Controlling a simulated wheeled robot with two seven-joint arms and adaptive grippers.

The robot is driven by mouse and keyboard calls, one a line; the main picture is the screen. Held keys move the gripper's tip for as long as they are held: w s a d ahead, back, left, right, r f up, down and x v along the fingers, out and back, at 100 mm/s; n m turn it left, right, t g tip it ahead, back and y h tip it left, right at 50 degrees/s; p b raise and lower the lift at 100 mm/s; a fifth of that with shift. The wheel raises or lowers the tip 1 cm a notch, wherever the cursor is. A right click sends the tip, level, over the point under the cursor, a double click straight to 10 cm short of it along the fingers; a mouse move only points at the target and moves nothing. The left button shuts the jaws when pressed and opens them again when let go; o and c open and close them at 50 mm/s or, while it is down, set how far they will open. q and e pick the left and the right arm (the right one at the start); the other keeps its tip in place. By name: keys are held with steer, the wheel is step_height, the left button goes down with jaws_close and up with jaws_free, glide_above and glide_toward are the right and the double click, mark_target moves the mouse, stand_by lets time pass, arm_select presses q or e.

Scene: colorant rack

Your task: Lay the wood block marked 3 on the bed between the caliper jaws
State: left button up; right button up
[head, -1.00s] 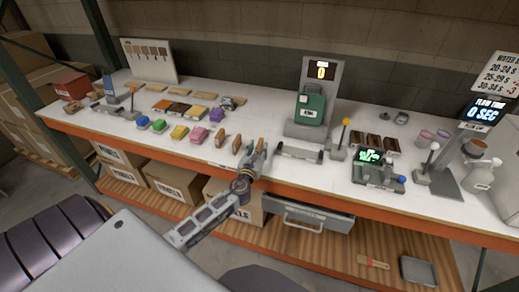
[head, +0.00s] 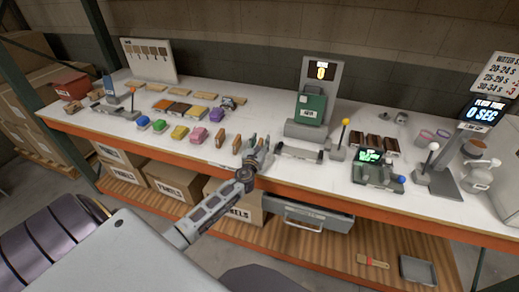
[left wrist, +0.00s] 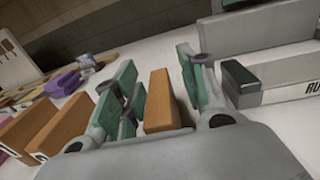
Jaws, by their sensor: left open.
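Three brown wood blocks stand in a row near the front edge of the bench: a left one (head: 221,142), a middle one (head: 237,144) and a right one (head: 250,137). I cannot read a 3 on any of them. My left gripper (head: 260,148) is open at the right block. In the left wrist view that block (left wrist: 160,102) stands between the green-padded fingers, with the other two to the left. A low grey fixture (head: 300,150) with raised ends, likely the caliper, lies just right of the gripper. My right gripper is out of view.
Coloured sponge-like pieces, among them a pink one (head: 198,135), lie left of the blocks. A yellow-knobbed lever (head: 344,135) and a green-display device (head: 376,170) stand right of the grey fixture. A green machine (head: 310,110) stands behind it.

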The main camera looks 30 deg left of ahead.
mark_target(260, 141)
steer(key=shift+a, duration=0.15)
arm_select(q)
jaws_close()
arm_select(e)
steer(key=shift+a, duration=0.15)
arm_select(q)
steer(key=shift+r, duration=0.15)
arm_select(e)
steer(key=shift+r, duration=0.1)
arm_select(q)
steer(key=shift+r+p, duration=0.3)
steer(key=shift+r, duration=0.3)
step_height(260, 141, up, 7)
steer(key=shift+r+p, duration=0.1)
steer(key=shift+p, duration=1.05)
steer(key=shift+r, duration=0.65)
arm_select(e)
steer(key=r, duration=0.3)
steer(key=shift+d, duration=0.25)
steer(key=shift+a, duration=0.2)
